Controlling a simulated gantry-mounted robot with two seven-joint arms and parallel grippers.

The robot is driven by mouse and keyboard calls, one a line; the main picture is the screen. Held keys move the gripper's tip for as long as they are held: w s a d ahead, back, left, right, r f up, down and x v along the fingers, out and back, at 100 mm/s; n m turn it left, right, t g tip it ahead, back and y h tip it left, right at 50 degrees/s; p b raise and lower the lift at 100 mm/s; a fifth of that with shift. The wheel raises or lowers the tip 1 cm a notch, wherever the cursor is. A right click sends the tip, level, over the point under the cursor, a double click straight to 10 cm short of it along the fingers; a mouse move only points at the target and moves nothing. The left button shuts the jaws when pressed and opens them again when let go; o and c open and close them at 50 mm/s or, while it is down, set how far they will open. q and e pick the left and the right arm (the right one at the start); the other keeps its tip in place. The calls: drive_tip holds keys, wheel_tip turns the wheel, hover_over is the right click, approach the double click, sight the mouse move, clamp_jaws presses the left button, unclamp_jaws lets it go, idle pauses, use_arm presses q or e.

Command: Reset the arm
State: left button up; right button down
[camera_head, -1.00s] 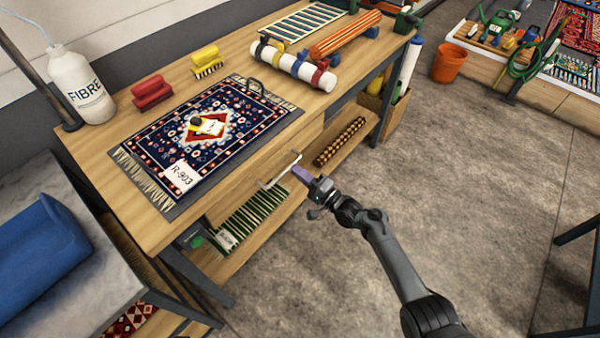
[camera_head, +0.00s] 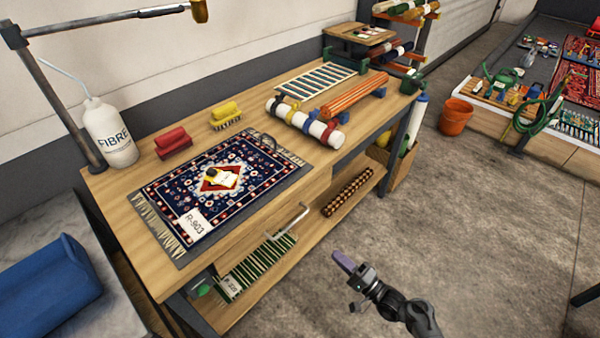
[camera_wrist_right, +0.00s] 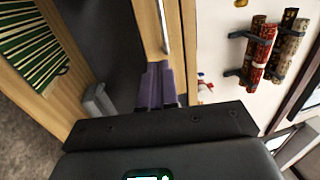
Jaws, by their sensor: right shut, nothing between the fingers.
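My right gripper (camera_head: 343,260) is over the open floor in front of the wooden workbench (camera_head: 262,226), clear of the bench edge. Its purple fingers are shut with nothing between them. The right wrist view shows the purple fingers (camera_wrist_right: 158,86) together, with the bench front and its metal drawer handle (camera_wrist_right: 163,25) beyond them. In the head view the handle (camera_head: 290,222) is on the bench front, left of the gripper and apart from it. The left gripper is not in view.
A green striped rug (camera_head: 256,262) lies on the lower shelf. Floor (camera_head: 460,230) to the right is free.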

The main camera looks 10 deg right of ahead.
drive_tip(key=s+a+f+n+g+h+p, duration=0.1)
drive_tip(key=s+a+f+g, duration=0.15)
drive_tip(key=s, duration=0.65)
drive_tip(key=s+a+f+n+g+h+p, duration=0.1)
drive_tip(key=s+a+f+p, duration=0.15)
drive_tip(key=s, duration=0.55)
drive_tip(key=s+d+r+n+g+h, duration=0.2)
drive_tip(key=s+d+r+n+h, duration=0.15)
drive_tip(key=r, duration=0.35)
drive_tip(key=s+d+r+n+g+h, duration=0.2)
drive_tip(key=s+r+n+g+h, duration=0.15)
drive_tip(key=r+h, duration=0.2)
drive_tip(key=s+d+r+n+g+h, duration=0.1)
drive_tip(key=s+d+r+n+g, duration=0.15)
drive_tip(key=s, duration=0.45)
wheel_tip(320, 180, up, 37)
drive_tip(key=p, duration=3.8)
drive_tip(key=shift+w+r+n+p, duration=0.15)
drive_tip(key=shift+r+n+p, duration=0.05)
drive_tip(key=shift+n+p, duration=0.25)
drive_tip(key=shift+g, duration=0.25)
